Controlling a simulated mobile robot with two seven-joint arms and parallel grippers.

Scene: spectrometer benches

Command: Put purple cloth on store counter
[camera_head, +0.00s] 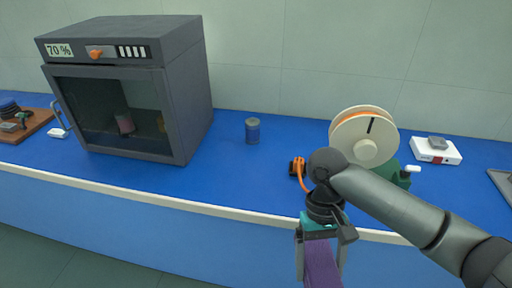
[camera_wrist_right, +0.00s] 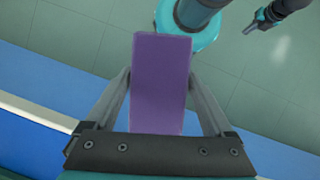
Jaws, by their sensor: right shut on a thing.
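The purple cloth (camera_head: 321,264) is held in my right gripper (camera_head: 321,262), in front of the counter's front edge. In the right wrist view the cloth (camera_wrist_right: 160,85) is a flat purple strip between the two fingers of the right gripper (camera_wrist_right: 163,95), which is shut on it. The counter (camera_head: 262,182) has a blue top with a white front edge. In the head view the cloth's lower end runs out of the picture. My left gripper does not show in the head view; an arm part at the top right of the wrist view is unclear.
A dark grey cabinet (camera_head: 185,100) with a glass door stands at the left. A brown board (camera_head: 36,123) is at far left. The counter front between cabinet and spool is clear.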

